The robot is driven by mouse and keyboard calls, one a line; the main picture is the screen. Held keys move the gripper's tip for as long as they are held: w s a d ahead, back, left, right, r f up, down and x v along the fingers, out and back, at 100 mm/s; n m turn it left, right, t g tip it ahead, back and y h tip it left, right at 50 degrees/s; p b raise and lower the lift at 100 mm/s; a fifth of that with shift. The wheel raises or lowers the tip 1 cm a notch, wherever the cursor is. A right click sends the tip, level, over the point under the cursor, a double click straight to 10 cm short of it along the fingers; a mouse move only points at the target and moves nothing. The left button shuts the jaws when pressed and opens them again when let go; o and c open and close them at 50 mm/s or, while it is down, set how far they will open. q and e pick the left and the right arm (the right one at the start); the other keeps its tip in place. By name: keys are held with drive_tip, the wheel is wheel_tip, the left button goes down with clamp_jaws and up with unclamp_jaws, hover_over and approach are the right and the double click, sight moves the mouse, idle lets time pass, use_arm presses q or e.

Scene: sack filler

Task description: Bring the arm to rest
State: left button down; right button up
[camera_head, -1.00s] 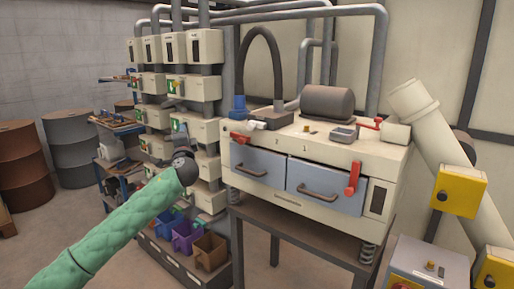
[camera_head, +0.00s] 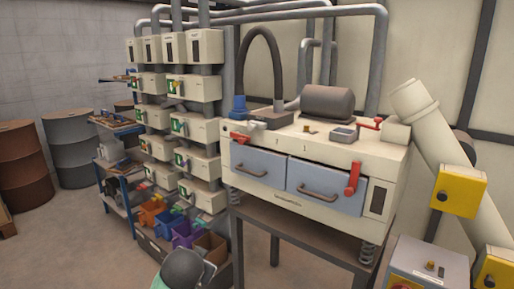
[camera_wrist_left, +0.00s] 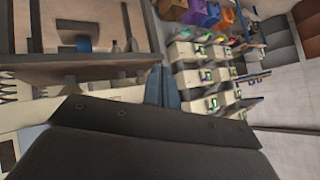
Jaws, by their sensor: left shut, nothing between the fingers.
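My left arm (camera_head: 182,270) shows only as a grey-green rounded piece at the bottom edge of the head view. Its gripper is out of that view. In the left wrist view the left gripper (camera_wrist_left: 163,88) shows as two narrow blue-grey fingers close together past the dark wrist housing. It is shut, with nothing seen between the fingers. My right arm and gripper are not in view.
A cream machine (camera_head: 300,205) with two blue-grey drawers stands on a brown table (camera_head: 300,240). Left of it is a rack of cream boxes (camera_head: 195,128) above coloured bins (camera_head: 186,234). Drums (camera_head: 70,150) stand far left. Floor (camera_head: 70,245) is clear at lower left.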

use_arm(q)
drive_tip(key=s+f+n+g, duration=0.1)
drive_tip(key=s+f+g, duration=0.1)
drive_tip(key=s+f, duration=0.6)
drive_tip(key=s+d+f+n+g+h, duration=0.1)
drive_tip(key=s+f+g, duration=0.2)
drive_tip(key=s+f, duration=0.6)
drive_tip(key=s+f+n+g+h, duration=0.1)
drive_tip(key=s+f, duration=0.8)
drive_tip(key=s, duration=1)
drive_tip(key=shift+s+d+f+g, duration=0.2)
drive_tip(key=shift+s+g, duration=0.1)
drive_tip(key=shift+g, duration=0.6)
